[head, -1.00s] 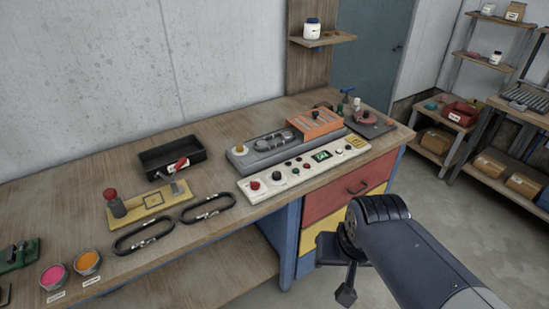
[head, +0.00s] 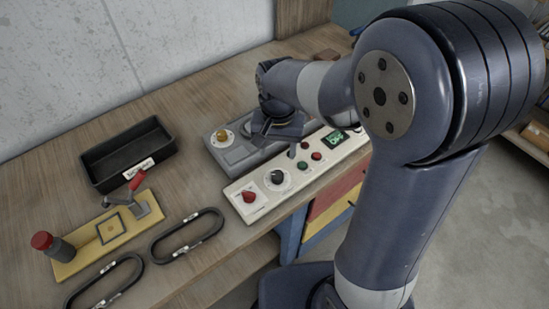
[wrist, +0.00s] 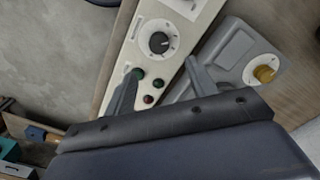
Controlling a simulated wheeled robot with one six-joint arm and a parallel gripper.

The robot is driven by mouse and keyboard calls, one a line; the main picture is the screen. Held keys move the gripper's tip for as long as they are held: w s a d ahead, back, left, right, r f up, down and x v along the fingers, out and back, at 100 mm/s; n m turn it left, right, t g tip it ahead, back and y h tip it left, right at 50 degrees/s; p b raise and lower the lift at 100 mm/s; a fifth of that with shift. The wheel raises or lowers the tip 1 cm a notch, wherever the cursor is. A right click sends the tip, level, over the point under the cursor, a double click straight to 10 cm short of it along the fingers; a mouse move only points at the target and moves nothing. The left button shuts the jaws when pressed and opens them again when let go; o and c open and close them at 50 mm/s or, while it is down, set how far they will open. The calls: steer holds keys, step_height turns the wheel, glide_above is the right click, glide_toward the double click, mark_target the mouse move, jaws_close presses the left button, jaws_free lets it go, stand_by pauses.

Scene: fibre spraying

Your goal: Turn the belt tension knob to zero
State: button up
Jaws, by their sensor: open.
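A black knob with a pointer on a round white dial (head: 278,177) sits on the long white control panel (head: 345,155). It also shows in the wrist view (wrist: 159,42), just beyond my fingertips. A yellow knob (head: 223,135) sits on the grey machine behind the panel and shows at the right of the wrist view (wrist: 264,74). The labels are too small to read, so I cannot tell which knob is for belt tension. My gripper (wrist: 162,67) is open and empty above the panel, its fingers either side of small buttons. In the head view my arm hides the machine's right part.
A red knob (head: 249,197), small buttons and a green display (head: 335,138) share the panel. Bare bench lies behind the tray.

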mark_target(278, 175)
step_height(278, 175, down, 10)
steer(key=shift+s+f+p, duration=0.15)
steer(key=shift+f+p, duration=0.05)
steer(key=shift+p, duration=0.35)
steer(key=c, duration=1)
steer(key=n+b, duration=0.2)
steer(key=n, duration=0.2)
steer(key=shift+n+b, duration=0.75)
steer(key=shift+n, duration=1.75)
steer(key=o, duration=1)
